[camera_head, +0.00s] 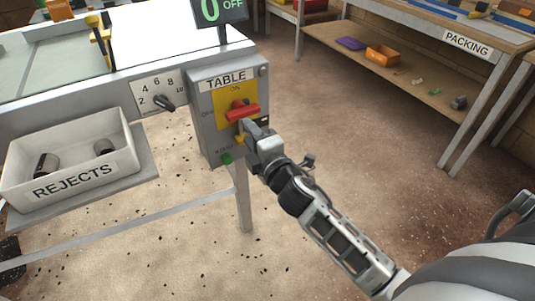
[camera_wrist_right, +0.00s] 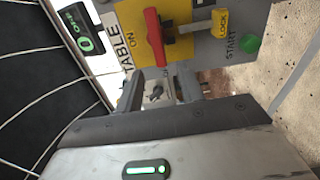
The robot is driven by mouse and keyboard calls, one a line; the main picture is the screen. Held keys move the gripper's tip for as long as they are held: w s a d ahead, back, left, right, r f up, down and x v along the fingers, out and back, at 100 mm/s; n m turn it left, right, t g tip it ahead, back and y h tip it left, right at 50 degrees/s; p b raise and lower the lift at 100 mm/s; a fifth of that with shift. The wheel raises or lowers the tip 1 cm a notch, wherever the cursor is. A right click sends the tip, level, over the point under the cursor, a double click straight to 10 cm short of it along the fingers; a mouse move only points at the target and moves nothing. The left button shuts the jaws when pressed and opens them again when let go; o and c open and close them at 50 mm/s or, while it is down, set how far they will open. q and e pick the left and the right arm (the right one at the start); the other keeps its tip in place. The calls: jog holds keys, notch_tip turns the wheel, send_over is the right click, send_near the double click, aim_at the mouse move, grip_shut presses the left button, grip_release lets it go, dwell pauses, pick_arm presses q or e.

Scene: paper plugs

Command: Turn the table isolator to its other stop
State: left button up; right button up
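The table isolator is a red handle (camera_head: 242,112) on a yellow plate (camera_head: 222,108), on the grey box marked TABLE (camera_head: 203,119). The handle lies roughly level across the plate, away from the ON mark above it. My right gripper (camera_head: 247,127) is just below and in front of the handle. In the wrist view its fingers (camera_wrist_right: 159,92) are apart with nothing between them. My left gripper is not in view.
A green START button (camera_head: 227,158) is low on the box. A black dial (camera_head: 163,102) is left of it. A display (camera_head: 219,9) above reads 0 OFF. A REJECTS bin (camera_head: 72,181) is at the left. A PACKING bench (camera_head: 470,42) stands at the right, with open floor between.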

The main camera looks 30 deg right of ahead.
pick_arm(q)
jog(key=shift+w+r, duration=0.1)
pick_arm(e)
jog(key=s, duration=0.8)
jog(key=shift+s, duration=0.35)
